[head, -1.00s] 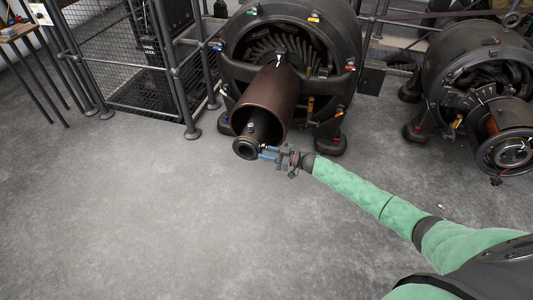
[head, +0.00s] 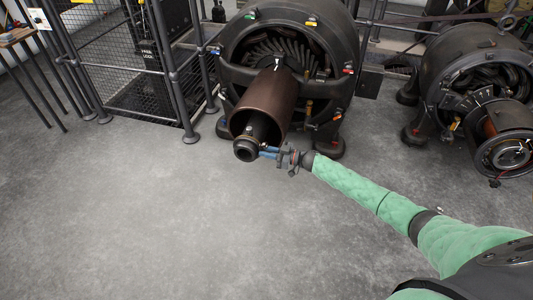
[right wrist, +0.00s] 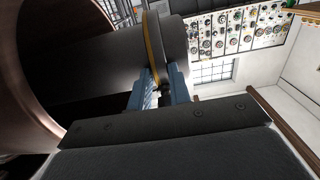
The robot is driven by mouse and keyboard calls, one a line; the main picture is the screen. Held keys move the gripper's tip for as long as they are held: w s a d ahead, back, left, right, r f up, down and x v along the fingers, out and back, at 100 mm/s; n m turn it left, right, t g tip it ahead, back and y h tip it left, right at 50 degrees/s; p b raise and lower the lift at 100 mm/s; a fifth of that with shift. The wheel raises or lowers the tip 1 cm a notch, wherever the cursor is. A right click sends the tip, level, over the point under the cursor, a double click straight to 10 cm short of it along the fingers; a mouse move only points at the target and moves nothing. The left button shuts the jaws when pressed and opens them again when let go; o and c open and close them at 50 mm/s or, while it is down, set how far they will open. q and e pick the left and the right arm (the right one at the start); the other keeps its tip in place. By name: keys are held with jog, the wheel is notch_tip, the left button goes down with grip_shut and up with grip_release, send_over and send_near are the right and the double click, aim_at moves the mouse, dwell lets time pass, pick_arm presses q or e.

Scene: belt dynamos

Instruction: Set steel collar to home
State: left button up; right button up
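The steel collar (head: 246,150) is the dark ring at the front end of the shaft that sticks out of the copper-brown drum on the large dynamo. In the right wrist view a thin brass-coloured band (right wrist: 153,42) runs round the shaft beside the dark end. My right gripper (head: 264,151) reaches in from the right at the collar's right side. In the right wrist view its blue fingers (right wrist: 163,88) close from both sides on a small part at the collar's edge, mostly hidden between them. My left gripper is not in view.
The copper-brown drum (head: 265,103) surrounds the shaft close behind my right gripper. The large dynamo housing (head: 345,45) stands behind it. A second dynamo (head: 480,60) stands at right, a mesh cage (head: 105,45) at left. The floor in front is clear.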

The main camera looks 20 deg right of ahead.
jog(key=o, duration=0.4)
jog(key=shift+w+d, duration=0.2)
jog(key=shift+w, duration=0.05)
jog(key=shift+s, duration=0.15)
jog(key=v, duration=0.7)
jog(key=shift+s+d, duration=0.15)
jog(key=shift+d, duration=0.15)
